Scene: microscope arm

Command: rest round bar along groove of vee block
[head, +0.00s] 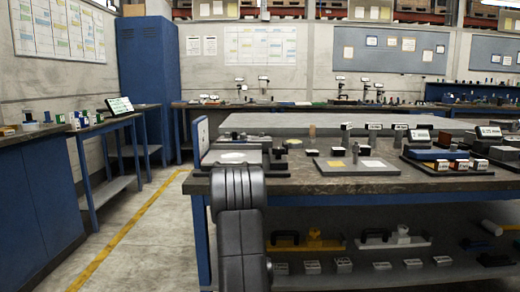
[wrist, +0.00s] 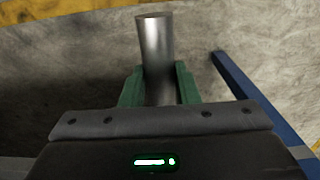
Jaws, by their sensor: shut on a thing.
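The round bar (wrist: 154,42) is a plain, shiny metal cylinder in the wrist view. My gripper (wrist: 159,78) is shut on it, with one green finger on each side. The bar's far end sticks out past the fingertips; its near part is hidden by the gripper body. Beyond the bar I see only floor and a blue bench leg, so it is held clear of any surface. In the head view my arm rises in front of the bench's left end, and the gripper and bar cannot be made out. I cannot pick out the vee block with certainty.
The dark bench top (head: 310,184) carries a grey plate (head: 356,168) with yellow and white labels. A dark tray with several small blocks (head: 440,164) stands at right. A panel (head: 201,140) stands upright at the left end. The floor (head: 150,235) left of the bench is clear.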

